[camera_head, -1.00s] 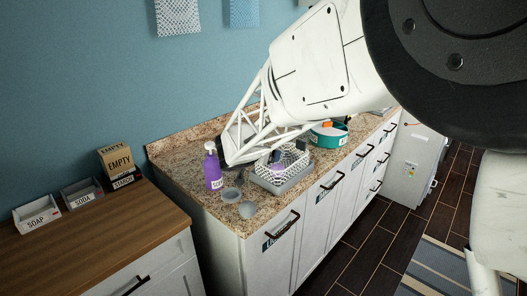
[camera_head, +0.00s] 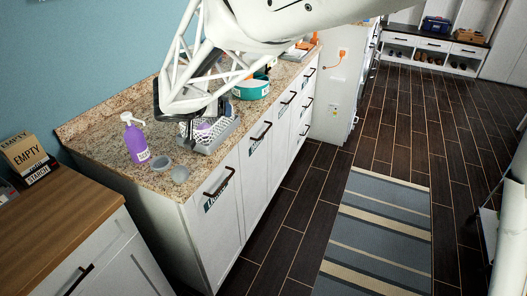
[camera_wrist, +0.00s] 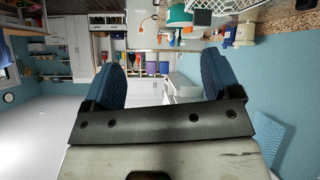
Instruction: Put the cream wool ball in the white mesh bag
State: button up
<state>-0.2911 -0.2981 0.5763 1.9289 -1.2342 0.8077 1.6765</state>
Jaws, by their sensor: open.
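My gripper (camera_wrist: 160,78) is open in the wrist view, with its two blue pads wide apart and nothing between them. In the head view its tip is hard to make out behind my arm over the counter. White mesh (camera_head: 186,130), perhaps the mesh bag, stands on the counter around a purple item (camera_head: 204,126); my arm hides part of it. White mesh also shows at the top of the wrist view (camera_wrist: 206,15). I cannot make out a cream wool ball in either view.
The floor at right is clear around a striped rug (camera_head: 380,225).

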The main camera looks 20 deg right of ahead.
jog(key=s+d+r+n+g+y, duration=0.15)
jog(key=s+d, duration=0.25)
jog(key=s, duration=0.5)
jog(key=s+d+r+n+g+y, duration=0.1)
jog(key=s+d+r+g, duration=0.2)
jog(key=s, duration=0.7)
jog(key=s+f+n+y, duration=0.2)
jog(key=s+n+y, duration=0.1)
jog(key=s, duration=1.3)
jog(key=shift+s+d+f+g+y, duration=0.15)
jog(key=shift+s+f+g+y, duration=0.2)
jog(key=shift+y, duration=0.4)
